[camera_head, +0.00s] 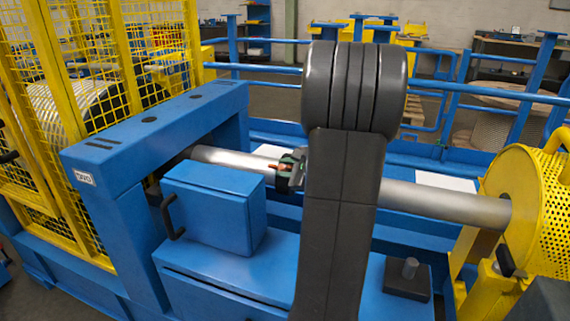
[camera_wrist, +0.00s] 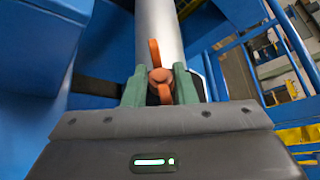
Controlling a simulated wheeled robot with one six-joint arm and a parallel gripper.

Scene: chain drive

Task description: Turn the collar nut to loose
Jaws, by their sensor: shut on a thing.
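The collar nut (camera_wrist: 160,76) is an orange-brown piece with two wing-like lobes, one up and one down, set against the silver shaft (camera_wrist: 158,32). In the wrist view my gripper (camera_wrist: 160,90) has its two green fingers on either side of the nut, shut on it. In the head view the shaft (camera_head: 440,201) runs from the blue frame to the yellow guard. My gripper (camera_head: 287,170) meets it left of my dark arm, and a small orange part of the nut (camera_head: 281,167) shows there. My arm hides the shaft's middle. Which way the nut is set cannot be told.
A blue frame (camera_head: 150,125) and a blue box with a black handle (camera_head: 215,205) stand left of my gripper. A yellow perforated guard (camera_head: 530,185) is at the right. Yellow mesh fencing (camera_head: 95,90) is at the left, and blue railings (camera_head: 440,90) run behind.

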